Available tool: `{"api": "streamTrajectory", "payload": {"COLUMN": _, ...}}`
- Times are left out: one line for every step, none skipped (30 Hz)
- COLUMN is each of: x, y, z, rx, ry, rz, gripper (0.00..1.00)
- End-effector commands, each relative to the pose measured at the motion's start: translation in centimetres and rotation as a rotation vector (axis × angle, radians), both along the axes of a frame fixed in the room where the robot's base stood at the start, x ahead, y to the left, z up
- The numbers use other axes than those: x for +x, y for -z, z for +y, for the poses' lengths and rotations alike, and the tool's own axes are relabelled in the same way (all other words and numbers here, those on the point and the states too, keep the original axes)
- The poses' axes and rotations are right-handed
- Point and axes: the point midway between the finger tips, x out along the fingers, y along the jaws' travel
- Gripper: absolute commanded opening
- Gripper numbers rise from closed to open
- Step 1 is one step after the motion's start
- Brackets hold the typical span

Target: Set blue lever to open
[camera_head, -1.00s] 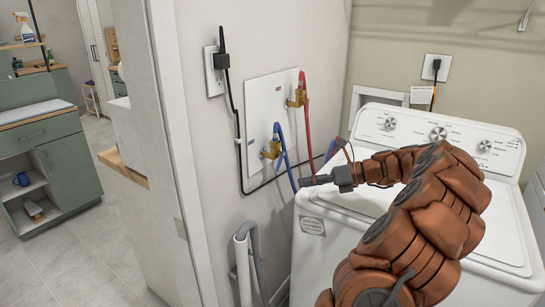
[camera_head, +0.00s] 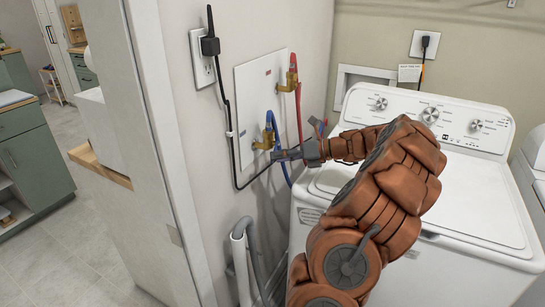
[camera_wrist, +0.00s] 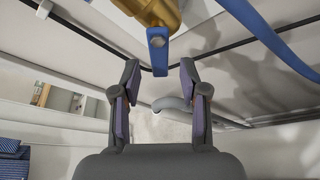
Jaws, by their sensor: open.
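The blue lever (camera_head: 268,136) is on a brass valve (camera_head: 264,143), the lower of two on a white wall panel. My gripper (camera_head: 277,156) is just below and right of this valve, its fingers pointing left to the wall. In the wrist view the blue lever (camera_wrist: 158,52) points down from the brass valve body (camera_wrist: 145,12). My gripper (camera_wrist: 159,70) is open there, one finger on each side. The lever's lower end appears between the fingertips, at about their level in the picture. I cannot tell whether anything touches.
A red-handled valve (camera_head: 291,83) with a red hose is up and right. A blue hose (camera_head: 280,150) curves close to my gripper. A black cord (camera_head: 232,150) runs down the wall from an outlet. The washing machine (camera_head: 430,200) stands below my arm; a grey drain hose (camera_head: 250,240) is at lower left.

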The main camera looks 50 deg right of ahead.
Motion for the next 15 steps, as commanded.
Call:
{"api": "streamTrajectory", "payload": {"x": 0.7, "y": 0.1, "z": 0.6, "rx": 0.004, "ry": -0.004, "rz": 0.000, "gripper": 0.44}}
{"api": "streamTrajectory", "payload": {"x": 1.0, "y": 0.3, "z": 0.7, "rx": 0.002, "ry": -0.004, "rz": 0.000, "gripper": 0.44}}
{"api": "streamTrajectory", "payload": {"x": 1.4, "y": 0.4, "z": 0.9, "rx": 0.002, "ry": -0.003, "rz": 0.001, "gripper": 0.44}}
{"api": "streamTrajectory", "payload": {"x": 1.6, "y": 0.5, "z": 1.0, "rx": 0.000, "ry": -0.001, "rz": 0.000, "gripper": 0.44}}
{"api": "streamTrajectory", "payload": {"x": 1.8, "y": 0.6, "z": 1.1, "rx": 0.000, "ry": -0.001, "rz": 0.001, "gripper": 0.44}}
{"api": "streamTrajectory", "payload": {"x": 2.0, "y": 0.7, "z": 1.2, "rx": -0.002, "ry": 0.000, "rz": 0.001, "gripper": 0.44}}
{"api": "streamTrajectory", "payload": {"x": 2.2, "y": 0.8, "z": 1.3, "rx": -0.002, "ry": 0.001, "rz": 0.000, "gripper": 0.44}}
{"api": "streamTrajectory", "payload": {"x": 2.2, "y": 0.8, "z": 1.3, "rx": -0.002, "ry": 0.001, "rz": 0.000, "gripper": 0.44}}
{"api": "streamTrajectory", "payload": {"x": 2.3, "y": 0.8, "z": 1.3, "rx": -0.002, "ry": 0.001, "rz": 0.000, "gripper": 0.44}}
{"api": "streamTrajectory", "payload": {"x": 2.3, "y": 0.8, "z": 1.3, "rx": -0.002, "ry": 0.002, "rz": 0.000, "gripper": 0.44}}
{"api": "streamTrajectory", "payload": {"x": 2.3, "y": 0.8, "z": 1.3, "rx": -0.002, "ry": 0.002, "rz": 0.000, "gripper": 0.44}}
{"api": "streamTrajectory", "payload": {"x": 2.3, "y": 0.8, "z": 1.3, "rx": -0.002, "ry": 0.002, "rz": 0.000, "gripper": 0.44}}
{"api": "streamTrajectory", "payload": {"x": 2.3, "y": 0.8, "z": 1.3, "rx": -0.002, "ry": 0.002, "rz": 0.000, "gripper": 0.44}}
{"api": "streamTrajectory", "payload": {"x": 2.3, "y": 0.8, "z": 1.3, "rx": -0.002, "ry": 0.002, "rz": 0.000, "gripper": 0.44}}
{"api": "streamTrajectory", "payload": {"x": 2.3, "y": 0.8, "z": 1.3, "rx": -0.002, "ry": 0.002, "rz": 0.000, "gripper": 0.43}}
